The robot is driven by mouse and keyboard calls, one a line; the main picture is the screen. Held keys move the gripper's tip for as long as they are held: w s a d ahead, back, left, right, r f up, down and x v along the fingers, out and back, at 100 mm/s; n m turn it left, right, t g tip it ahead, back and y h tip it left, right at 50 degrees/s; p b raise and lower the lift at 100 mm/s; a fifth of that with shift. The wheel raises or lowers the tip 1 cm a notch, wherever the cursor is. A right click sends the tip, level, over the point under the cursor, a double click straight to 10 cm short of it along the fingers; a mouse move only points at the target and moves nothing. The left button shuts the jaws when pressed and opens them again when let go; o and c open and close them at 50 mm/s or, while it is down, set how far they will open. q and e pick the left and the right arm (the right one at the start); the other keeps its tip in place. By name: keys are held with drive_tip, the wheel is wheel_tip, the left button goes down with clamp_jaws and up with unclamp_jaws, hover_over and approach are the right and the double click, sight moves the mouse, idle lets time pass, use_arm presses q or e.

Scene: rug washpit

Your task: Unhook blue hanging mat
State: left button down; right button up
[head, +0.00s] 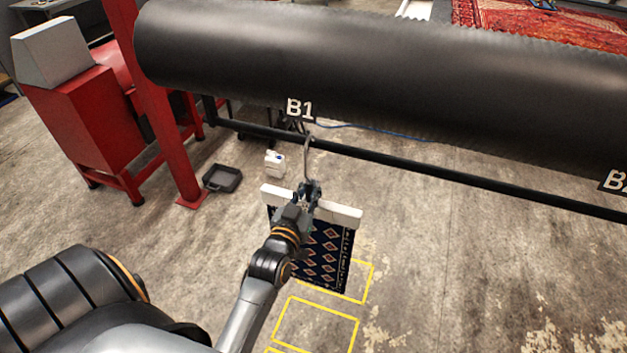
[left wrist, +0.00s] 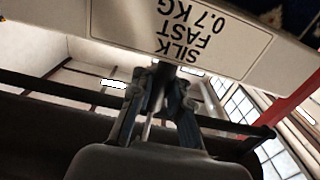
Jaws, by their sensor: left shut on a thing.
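The dark blue mat (head: 324,262) with red diamonds hangs below a white hanger bar (head: 345,214). A grey hook (head: 308,152) rises from the middle of the bar and its top overlaps the black rail (head: 400,164) under label B1. I cannot tell if the hook rests on the rail. My left gripper (head: 307,190) is shut on the hook's stem, just above the bar; its arm hides part of the mat. In the left wrist view, the fingers (left wrist: 157,95) close around the stem beside the bar's label (left wrist: 195,28), reading "SILK FAST 0.7 KG". My right gripper is out of view.
A large black roller (head: 390,75) runs above the rail, labelled B1 and B2. A red post (head: 160,105) stands at left. A white bottle (head: 274,164) and dark tray (head: 222,178) are on the floor. Yellow outlines (head: 318,322) mark the floor below; the right floor is clear.

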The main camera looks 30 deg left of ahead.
use_arm(q)
drive_tip(key=shift+p+v, duration=0.9)
drive_tip(key=shift+v, duration=3.95)
